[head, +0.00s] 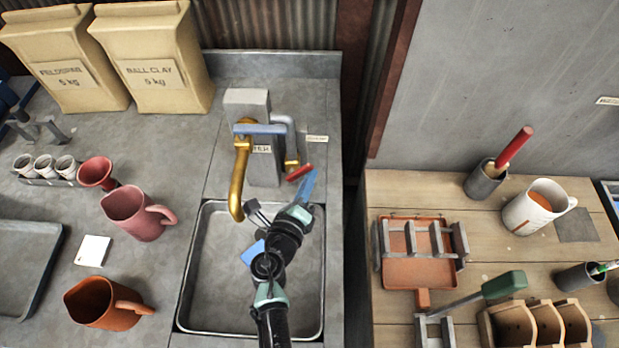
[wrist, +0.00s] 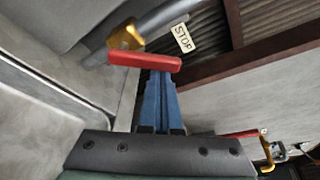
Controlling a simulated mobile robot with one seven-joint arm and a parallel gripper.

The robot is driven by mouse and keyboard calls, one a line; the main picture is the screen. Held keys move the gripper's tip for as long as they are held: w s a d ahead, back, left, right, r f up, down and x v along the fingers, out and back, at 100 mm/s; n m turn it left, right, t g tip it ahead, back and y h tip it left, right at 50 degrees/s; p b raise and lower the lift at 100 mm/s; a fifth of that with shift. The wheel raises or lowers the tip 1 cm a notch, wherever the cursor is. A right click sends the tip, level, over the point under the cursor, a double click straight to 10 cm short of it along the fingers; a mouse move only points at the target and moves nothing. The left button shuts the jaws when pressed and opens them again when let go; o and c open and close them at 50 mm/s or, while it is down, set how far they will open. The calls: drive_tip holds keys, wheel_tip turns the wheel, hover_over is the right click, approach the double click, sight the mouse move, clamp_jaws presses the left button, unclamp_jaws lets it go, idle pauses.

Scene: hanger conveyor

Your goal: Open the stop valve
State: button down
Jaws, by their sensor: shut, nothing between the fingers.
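The stop valve is a brass fitting (head: 291,165) with a red lever (head: 301,173), on the grey-blue pipe at the right of the sink's grey block. In the wrist view the red lever (wrist: 145,61) lies crosswise in front of my fingertips, beside the brass body (wrist: 125,36). A "STOP" tag (wrist: 183,38) is beyond it. My gripper (head: 313,173) has its blue fingers shut and empty, tips right by the lever's right end. In the wrist view the fingers (wrist: 160,78) reach up to the lever; I cannot tell whether they touch it.
A gold spout (head: 238,190) hangs over the metal sink (head: 205,292) left of my arm. A blue bar (head: 262,129) crosses the grey block (head: 248,103). Mugs and clay bags stand on the left counter. A wooden bench (head: 385,192) with tools is at right, past a gap.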

drive_tip(key=shift+a+r+n, duration=0.15)
drive_tip(key=shift+r+n, duration=0.05)
drive_tip(key=shift+n, duration=0.2)
drive_tip(key=shift+a+r+n+t+h+p, duration=0.45)
drive_tip(key=shift+n+p, duration=0.3)
drive_tip(key=shift+n, duration=0.35)
drive_tip(key=shift+a+r+p, duration=0.25)
drive_tip(key=shift+a+p, duration=0.15)
drive_tip(key=shift+p, duration=0.15)
drive_tip(key=shift+a, duration=0.15)
drive_tip(key=shift+f, duration=0.1)
